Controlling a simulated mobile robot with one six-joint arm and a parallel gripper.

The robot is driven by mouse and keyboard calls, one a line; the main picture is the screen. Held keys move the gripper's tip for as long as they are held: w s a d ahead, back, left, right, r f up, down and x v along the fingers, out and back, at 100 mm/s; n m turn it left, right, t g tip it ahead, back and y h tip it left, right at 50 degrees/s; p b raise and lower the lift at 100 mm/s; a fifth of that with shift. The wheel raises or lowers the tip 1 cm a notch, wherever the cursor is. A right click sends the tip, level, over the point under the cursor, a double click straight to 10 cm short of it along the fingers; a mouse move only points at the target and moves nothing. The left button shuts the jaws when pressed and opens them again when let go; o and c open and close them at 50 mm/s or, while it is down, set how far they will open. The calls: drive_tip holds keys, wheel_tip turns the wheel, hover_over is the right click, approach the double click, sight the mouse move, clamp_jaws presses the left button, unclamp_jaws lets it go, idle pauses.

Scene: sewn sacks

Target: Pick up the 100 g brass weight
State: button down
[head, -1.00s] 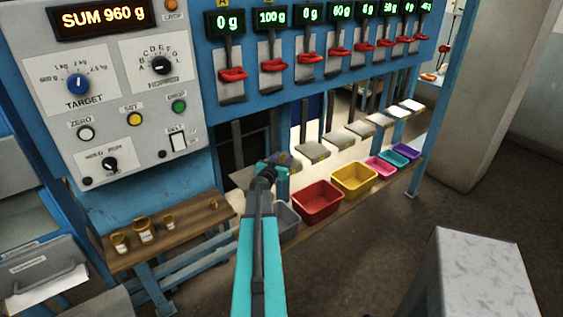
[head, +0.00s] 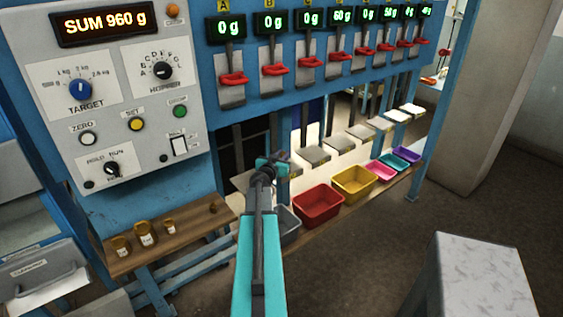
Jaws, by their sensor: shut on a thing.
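My gripper (head: 272,163) is in front of the row of weighing pans, by the second pan (head: 291,169) from the left. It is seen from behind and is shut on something. My own wrist and jaws hide most of it. The display marked B (head: 270,23) above that pan reads 0 g, which fits the 100 g brass weight being in the jaws, off the pan. Other brass weights (head: 146,233) stand on the wooden shelf at the lower left.
A grey control panel (head: 110,130) is at the upper left, with SUM 960 g on its display. Grey, red (head: 318,205), yellow (head: 353,182), pink and purple bins stand below the pans. A pale-topped block (head: 485,270) is at the lower right. Floor between is clear.

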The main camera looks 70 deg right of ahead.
wheel_tip(320, 180, up, 6)
drive_tip(key=shift+r+p, duration=0.15)
drive_tip(key=shift+p, duration=0.35)
drive_tip(key=shift+s, duration=0.1)
idle(0.4)
